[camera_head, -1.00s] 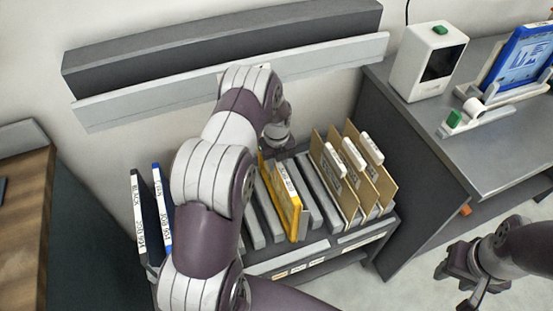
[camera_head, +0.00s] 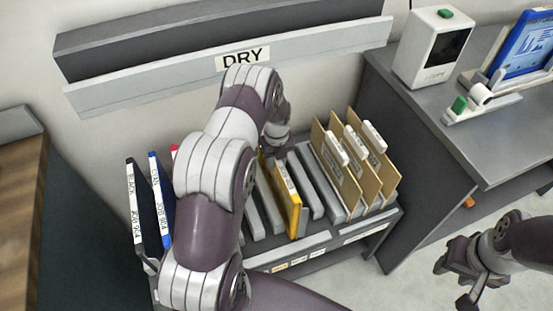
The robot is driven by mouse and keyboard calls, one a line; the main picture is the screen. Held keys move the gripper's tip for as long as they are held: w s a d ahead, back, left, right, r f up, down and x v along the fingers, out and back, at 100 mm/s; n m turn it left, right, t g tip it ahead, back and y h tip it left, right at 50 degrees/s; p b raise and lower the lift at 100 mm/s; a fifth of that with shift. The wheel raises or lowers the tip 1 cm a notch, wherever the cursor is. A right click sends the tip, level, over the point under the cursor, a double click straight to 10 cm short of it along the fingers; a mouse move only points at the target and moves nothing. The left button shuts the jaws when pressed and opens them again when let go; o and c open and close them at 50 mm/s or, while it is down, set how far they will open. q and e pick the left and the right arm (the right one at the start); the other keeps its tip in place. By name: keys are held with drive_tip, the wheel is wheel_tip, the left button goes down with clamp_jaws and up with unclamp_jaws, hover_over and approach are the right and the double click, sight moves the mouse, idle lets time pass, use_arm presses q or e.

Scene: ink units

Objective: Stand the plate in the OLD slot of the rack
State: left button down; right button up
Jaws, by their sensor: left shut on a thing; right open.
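A yellow plate (camera_head: 289,200) with a white label stands on edge in the grey slotted rack (camera_head: 370,225), among grey dividers. My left gripper (camera_head: 272,149) is at the plate's far upper end and appears shut on it; my own arm and wrist hide most of the jaws. The rack's front edge carries small labels (camera_head: 298,260), too small to read, so I cannot tell which slot is OLD. My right gripper (camera_head: 462,283) is open and empty at the lower right, over the floor.
Tan folders (camera_head: 352,165) stand at the rack's right. Plates labelled BLACK (camera_head: 140,215) and CYAN (camera_head: 161,205) stand at its left, with a red-edged one partly hidden by my arm. A DRY sign (camera_head: 243,59) is on the wall ledge. A desk (camera_head: 420,110) bears a white device (camera_head: 432,50).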

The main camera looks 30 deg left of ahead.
use_arm(q)
drive_tip(key=c, duration=0.8)
unclamp_jaws()
drive_tip(key=shift+f, duration=0.1)
drive_tip(key=shift+o, duration=0.2)
wheel_tip(320, 180, up, 13)
drive_tip(key=shift+f+b, duration=0.15)
drive_tip(key=shift+b, duration=0.15)
wheel_tip(320, 180, up, 5)
drive_tip(key=p, duration=0.4)
